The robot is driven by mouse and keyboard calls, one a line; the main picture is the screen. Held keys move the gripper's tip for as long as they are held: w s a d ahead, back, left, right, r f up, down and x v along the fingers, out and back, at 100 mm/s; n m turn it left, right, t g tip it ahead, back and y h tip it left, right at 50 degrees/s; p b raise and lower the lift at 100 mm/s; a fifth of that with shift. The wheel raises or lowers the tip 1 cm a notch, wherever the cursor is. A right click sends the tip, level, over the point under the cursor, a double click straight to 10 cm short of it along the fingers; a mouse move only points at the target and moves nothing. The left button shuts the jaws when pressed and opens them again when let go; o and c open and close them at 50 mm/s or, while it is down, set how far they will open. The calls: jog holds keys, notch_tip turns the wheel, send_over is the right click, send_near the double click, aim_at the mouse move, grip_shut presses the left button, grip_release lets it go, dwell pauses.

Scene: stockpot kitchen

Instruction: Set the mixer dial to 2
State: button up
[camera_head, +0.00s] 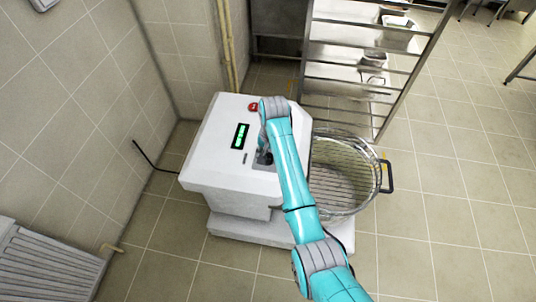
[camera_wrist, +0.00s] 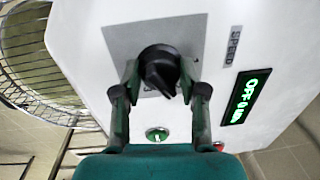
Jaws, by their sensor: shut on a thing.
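The mixer (camera_head: 215,170) is a white machine standing on the tiled floor in the head view. Its black dial (camera_wrist: 160,68) shows in the wrist view on a grey plate, with its pointer aimed down and slightly right. My gripper (camera_wrist: 160,80) is shut on the dial, one finger on each side of it. A green display (camera_wrist: 245,96) beside the word SPEED reads OFF and a 0. In the head view my arm covers the dial.
A green switch (camera_wrist: 157,134) sits below the dial in the wrist view. A red button (camera_head: 253,107) is on the mixer's top. A wire-guarded bowl (camera_head: 345,180) stands right of the mixer. A metal rack (camera_head: 345,75) is behind, and a wall is on the left.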

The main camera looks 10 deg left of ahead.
jog(key=o, duration=1.1)
jog(key=shift+o, duration=0.2)
jog(key=shift+d+r, duration=0.15)
jog(key=shift+r, duration=1.7)
jog(key=shift+d+r, duration=0.15)
jog(key=shift+r, duration=1.7)
